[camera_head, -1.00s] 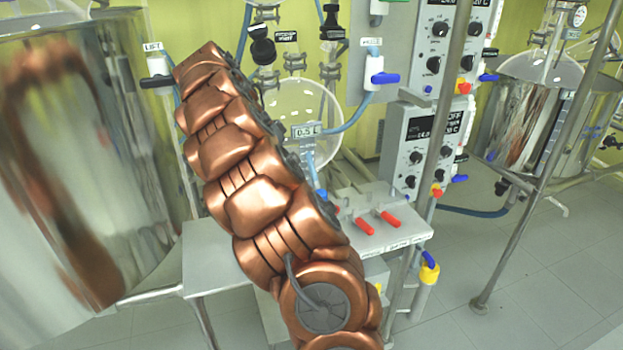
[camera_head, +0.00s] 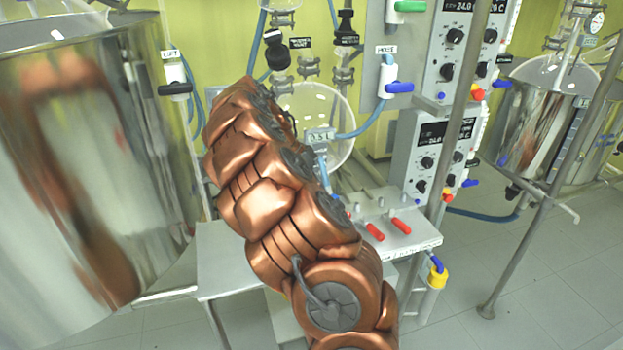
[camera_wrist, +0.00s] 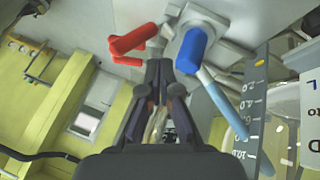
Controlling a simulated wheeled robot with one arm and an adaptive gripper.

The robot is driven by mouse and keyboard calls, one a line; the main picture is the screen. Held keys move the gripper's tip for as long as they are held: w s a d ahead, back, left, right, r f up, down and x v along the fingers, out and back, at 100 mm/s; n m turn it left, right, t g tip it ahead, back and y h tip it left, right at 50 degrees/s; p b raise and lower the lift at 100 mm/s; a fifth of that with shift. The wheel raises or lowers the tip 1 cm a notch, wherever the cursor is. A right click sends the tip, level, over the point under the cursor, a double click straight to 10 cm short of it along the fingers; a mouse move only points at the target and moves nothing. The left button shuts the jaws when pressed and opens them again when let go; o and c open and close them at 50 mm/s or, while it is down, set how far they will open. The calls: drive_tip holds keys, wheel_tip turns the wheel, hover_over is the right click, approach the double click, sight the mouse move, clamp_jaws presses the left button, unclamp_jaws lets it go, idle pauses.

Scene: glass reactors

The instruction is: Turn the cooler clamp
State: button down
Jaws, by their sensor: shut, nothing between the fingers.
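No part is readably marked as the cooler clamp, so I cannot tell which one it is. In the wrist view a blue handle (camera_wrist: 191,50) sits on a white fitting, with a blue tube near it. A red handle (camera_wrist: 132,40) is to its left. My gripper (camera_wrist: 159,66) is shut and empty, its fingertips just below and between the two handles in the picture; contact cannot be judged. In the head view red handles (camera_head: 401,226) sit on a grey bench plate (camera_head: 425,236). My arm hides my gripper there.
A large steel vessel (camera_head: 85,150) stands close at the left. A round glass flask (camera_head: 335,110) is behind my arm. A blue-handled valve (camera_head: 398,87) and control boxes (camera_head: 432,155) are to the right. A metal post (camera_head: 530,200) rises from open tiled floor.

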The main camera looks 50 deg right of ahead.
drive_tip(key=shift+s+d+f+p, duration=0.15)
drive_tip(key=shift+s+f+p, duration=0.15)
drive_tip(key=shift+s+f, duration=0.75)
drive_tip(key=shift+s+d+f+p, duration=0.15)
drive_tip(key=shift+s+f+p, duration=0.15)
drive_tip(key=shift+s+f, duration=0.75)
